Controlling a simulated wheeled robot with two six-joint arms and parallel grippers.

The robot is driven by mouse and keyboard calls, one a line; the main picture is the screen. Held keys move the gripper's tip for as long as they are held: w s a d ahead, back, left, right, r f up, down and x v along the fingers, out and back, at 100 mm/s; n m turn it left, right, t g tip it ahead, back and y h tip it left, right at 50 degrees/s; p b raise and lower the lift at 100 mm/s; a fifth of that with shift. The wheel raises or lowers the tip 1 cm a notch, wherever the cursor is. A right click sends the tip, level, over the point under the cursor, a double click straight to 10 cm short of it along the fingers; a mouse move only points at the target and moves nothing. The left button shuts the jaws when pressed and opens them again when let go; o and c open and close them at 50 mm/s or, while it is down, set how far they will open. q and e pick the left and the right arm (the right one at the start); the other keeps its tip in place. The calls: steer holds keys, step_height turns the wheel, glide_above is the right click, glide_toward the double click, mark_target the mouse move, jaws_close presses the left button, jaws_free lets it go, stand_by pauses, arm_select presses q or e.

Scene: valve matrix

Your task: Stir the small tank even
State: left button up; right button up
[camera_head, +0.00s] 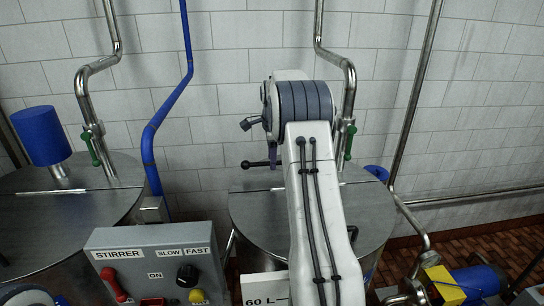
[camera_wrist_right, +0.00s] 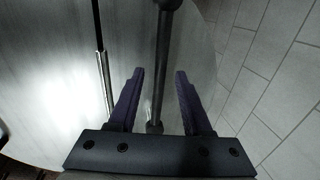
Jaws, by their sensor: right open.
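The small tank (camera_head: 262,208), a steel drum with a flat lid and a "60 L" label (camera_head: 265,301), stands right of centre in the head view. My right arm reaches over it and hides much of the lid. A black rod with a ball end (camera_head: 246,164) shows at the lid's back. In the wrist view the rod (camera_wrist_right: 161,60) runs between the two purple fingers of my right gripper (camera_wrist_right: 159,72), which is open. A gap shows on both sides of the rod. In the head view the fingers (camera_head: 272,155) are mostly hidden. My left gripper is not seen.
A grey box (camera_head: 150,240) marked "STIRRER" and "SLOW/FAST" carries a red lever (camera_head: 114,284), a black knob (camera_head: 187,275) and a yellow button (camera_head: 197,296). A larger tank (camera_head: 75,210) stands left. Pipes with green-handled valves (camera_head: 91,149) rise along the tiled wall.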

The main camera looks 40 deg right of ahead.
jaws_close()
stand_by(1.5)
